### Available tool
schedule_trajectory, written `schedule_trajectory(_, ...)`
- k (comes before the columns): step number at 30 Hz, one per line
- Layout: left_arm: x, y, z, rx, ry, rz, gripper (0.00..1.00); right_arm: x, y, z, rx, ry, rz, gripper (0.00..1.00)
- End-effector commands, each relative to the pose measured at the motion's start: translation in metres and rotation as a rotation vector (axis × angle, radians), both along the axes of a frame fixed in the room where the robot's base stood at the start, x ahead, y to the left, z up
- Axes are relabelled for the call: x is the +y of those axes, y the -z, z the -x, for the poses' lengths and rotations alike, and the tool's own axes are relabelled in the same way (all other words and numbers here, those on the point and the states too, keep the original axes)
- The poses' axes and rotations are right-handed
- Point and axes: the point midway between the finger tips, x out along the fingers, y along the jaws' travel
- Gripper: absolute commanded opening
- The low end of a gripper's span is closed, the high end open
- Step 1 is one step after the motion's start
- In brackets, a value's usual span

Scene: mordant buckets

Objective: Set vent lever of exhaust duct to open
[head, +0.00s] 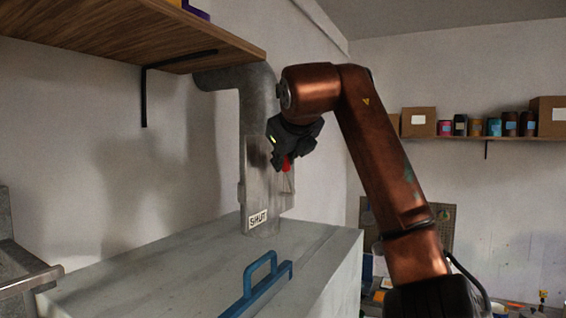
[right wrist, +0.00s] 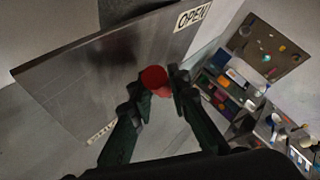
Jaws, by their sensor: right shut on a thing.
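The exhaust duct (head: 255,95) is a grey pipe that bends down from the wall to a grey cabinet top. A metal plate (head: 257,180) on it carries a SHUT label (head: 258,219) near its bottom. In the right wrist view the plate (right wrist: 90,65) shows an OPEN label (right wrist: 194,14) at its upper corner. The red vent lever (head: 287,162) is at my right gripper (head: 284,153), in front of the plate. In the right wrist view the lever's round red end (right wrist: 155,79) sits between the fingers, which are shut on it. My left gripper is out of view.
A grey cabinet (head: 170,270) with a blue handle (head: 262,284) stands below the duct. A wooden shelf (head: 130,40) hangs at upper left. A far shelf (head: 480,138) holds boxes and several cans. A pegboard (right wrist: 265,48) and cluttered bench lie farther right.

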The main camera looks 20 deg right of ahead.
Motion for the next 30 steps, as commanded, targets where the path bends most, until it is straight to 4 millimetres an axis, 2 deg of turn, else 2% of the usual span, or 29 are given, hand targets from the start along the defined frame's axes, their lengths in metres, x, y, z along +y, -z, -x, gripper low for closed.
schedule_trajectory(20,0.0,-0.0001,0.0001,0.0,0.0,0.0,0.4,-0.0007,-0.0035,-0.0007,0.006,-0.001,-0.011,0.0)
schedule_trajectory(21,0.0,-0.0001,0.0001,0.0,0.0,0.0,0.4,-0.0007,-0.0034,-0.0008,0.006,-0.001,-0.011,0.18)
schedule_trajectory(28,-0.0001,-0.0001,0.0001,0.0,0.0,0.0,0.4,-0.0009,-0.0025,-0.0009,0.008,-0.001,-0.012,0.34)
schedule_trajectory(30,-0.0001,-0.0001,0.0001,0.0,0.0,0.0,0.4,-0.0011,-0.0022,-0.001,0.009,0.0,-0.012,0.34)
